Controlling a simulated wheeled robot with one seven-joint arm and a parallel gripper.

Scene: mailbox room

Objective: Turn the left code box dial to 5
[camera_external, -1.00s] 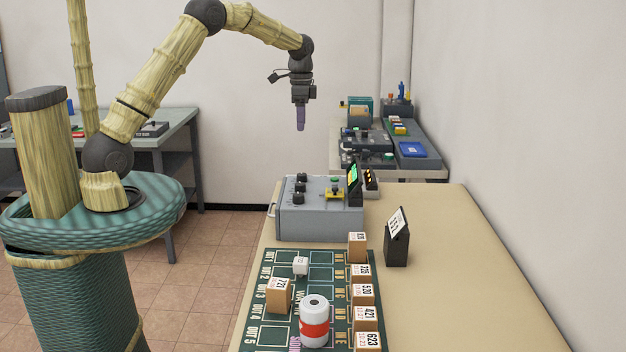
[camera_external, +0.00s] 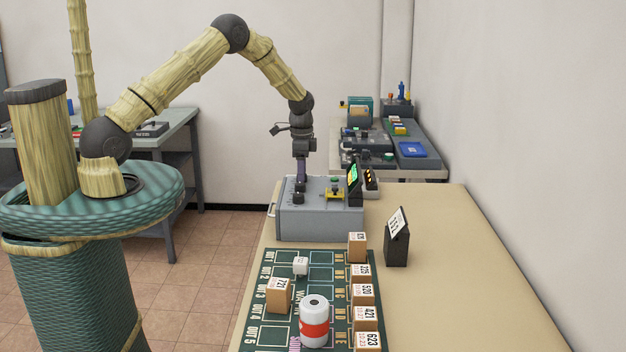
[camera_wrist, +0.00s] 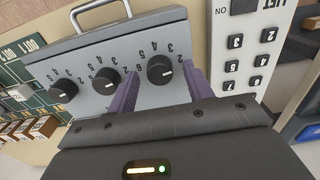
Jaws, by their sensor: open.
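The grey code box (camera_external: 320,222) stands on the far part of the tan table and carries three black dials in a row. In the wrist view these are an outer dial (camera_wrist: 63,90), a middle dial (camera_wrist: 106,80) and an inner dial (camera_wrist: 158,63), with numbers printed around them. Contact with that dial cannot be told. The setting is unclear.
A keypad (camera_wrist: 245,50) is beside the box in the wrist view. A green mat (camera_external: 262,318) with cartons and a red-white can (camera_external: 314,322) lies nearer.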

